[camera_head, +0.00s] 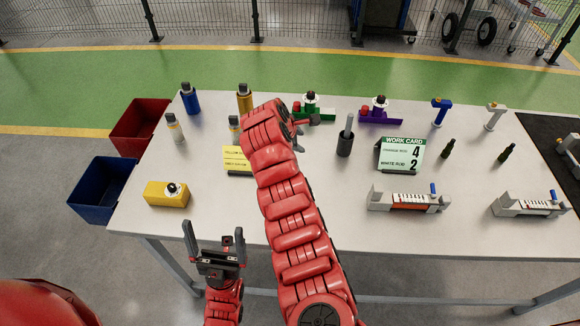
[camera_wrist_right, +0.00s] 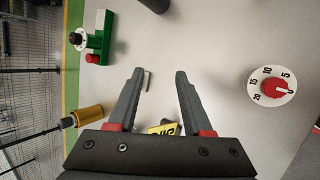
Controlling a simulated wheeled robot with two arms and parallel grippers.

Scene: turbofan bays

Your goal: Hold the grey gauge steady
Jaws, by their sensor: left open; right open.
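No thing is plainly marked as the grey gauge. Two grey bench fixtures stand on the table's right half: one with a red strip (camera_head: 405,201) and one at the far right (camera_head: 530,206). A white dial with a red knob and numbers (camera_wrist_right: 272,87) shows in the right wrist view; my right arm probably hides it in the head view. My left gripper (camera_head: 214,240) is open and empty at the table's front edge. My right gripper (camera_head: 299,134) is mostly behind its own arm; its fingers, also in the wrist view (camera_wrist_right: 160,92), are open and empty above the table.
A green block (camera_head: 318,116) and a purple block (camera_head: 382,117) stand at the back, a yellow block (camera_head: 166,194) at front left. A black cup (camera_head: 345,145) and work card (camera_head: 402,155) stand mid-table. Red (camera_head: 140,125) and blue (camera_head: 100,190) bins are left of the table.

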